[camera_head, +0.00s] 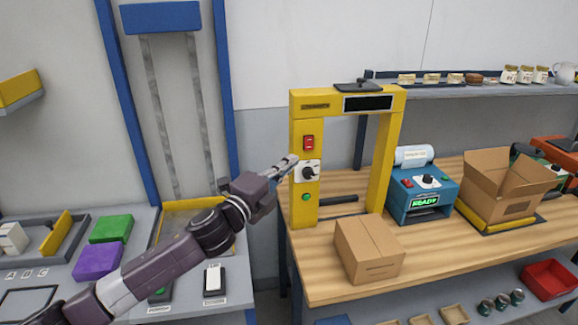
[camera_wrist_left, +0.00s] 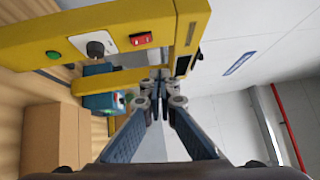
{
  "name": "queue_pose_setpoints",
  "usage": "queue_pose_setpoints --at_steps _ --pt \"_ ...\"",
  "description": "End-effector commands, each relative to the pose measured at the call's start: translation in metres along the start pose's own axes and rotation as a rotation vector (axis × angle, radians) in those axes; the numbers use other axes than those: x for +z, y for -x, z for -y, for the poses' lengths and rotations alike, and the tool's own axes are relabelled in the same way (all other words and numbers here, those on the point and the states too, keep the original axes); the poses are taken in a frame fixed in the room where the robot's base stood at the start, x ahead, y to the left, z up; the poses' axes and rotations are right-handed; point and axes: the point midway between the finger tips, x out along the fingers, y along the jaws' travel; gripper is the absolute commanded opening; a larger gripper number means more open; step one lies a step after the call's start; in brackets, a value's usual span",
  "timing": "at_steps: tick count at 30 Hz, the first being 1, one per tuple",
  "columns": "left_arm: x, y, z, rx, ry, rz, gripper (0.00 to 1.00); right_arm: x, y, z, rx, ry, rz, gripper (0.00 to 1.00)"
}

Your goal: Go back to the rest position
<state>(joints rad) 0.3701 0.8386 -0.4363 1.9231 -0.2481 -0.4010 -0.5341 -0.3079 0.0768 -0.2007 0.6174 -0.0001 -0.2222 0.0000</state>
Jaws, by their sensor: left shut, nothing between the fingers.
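My left gripper (camera_head: 286,165) is shut and empty, in front of the left post of the yellow frame (camera_head: 379,165) on the wooden bench. In the head view its fingertips are close to the black dial (camera_head: 308,173) on its white plate; whether they touch cannot be told. A red switch (camera_head: 308,143) sits above the dial and a green button (camera_head: 306,197) below it. In the left wrist view the shut fingers (camera_wrist_left: 158,78) point past the yellow frame (camera_wrist_left: 60,30), with the dial (camera_wrist_left: 95,48) to their left. My right gripper is not in view.
A closed cardboard box (camera_head: 368,250) stands at the bench's front edge. A blue machine (camera_head: 420,190) showing "READY" and an open carton (camera_head: 507,185) stand to the right. At left are a green block (camera_head: 110,229), a purple block (camera_head: 97,262) and a blue-railed lift (camera_head: 170,110).

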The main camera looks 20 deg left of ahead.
Motion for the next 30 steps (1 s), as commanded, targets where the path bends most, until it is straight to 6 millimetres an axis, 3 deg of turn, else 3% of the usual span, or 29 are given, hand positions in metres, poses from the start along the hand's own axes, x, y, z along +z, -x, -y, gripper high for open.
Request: queue_pose_setpoints --at_steps 12,14,17,20,23,27,30 --pt "-0.001 0.0 -0.001 0.003 0.006 0.001 0.0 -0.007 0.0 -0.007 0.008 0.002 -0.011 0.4" --pt "-0.004 0.003 -0.009 0.017 0.033 0.008 0.0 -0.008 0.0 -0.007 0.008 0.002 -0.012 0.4" --pt "-0.016 0.016 -0.038 0.079 0.148 0.043 0.0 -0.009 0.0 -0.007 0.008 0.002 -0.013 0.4" --pt "-0.034 0.045 -0.088 0.196 0.347 0.122 0.0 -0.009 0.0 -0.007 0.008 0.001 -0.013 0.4" --pt "-0.055 0.091 -0.145 0.347 0.58 0.241 0.0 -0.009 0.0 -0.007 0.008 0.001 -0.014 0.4" --pt "-0.083 0.17 -0.211 0.557 0.861 0.435 0.0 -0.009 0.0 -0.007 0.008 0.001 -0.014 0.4" --pt "-0.102 0.227 -0.243 0.69 1.018 0.575 0.0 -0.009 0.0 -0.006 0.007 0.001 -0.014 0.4"
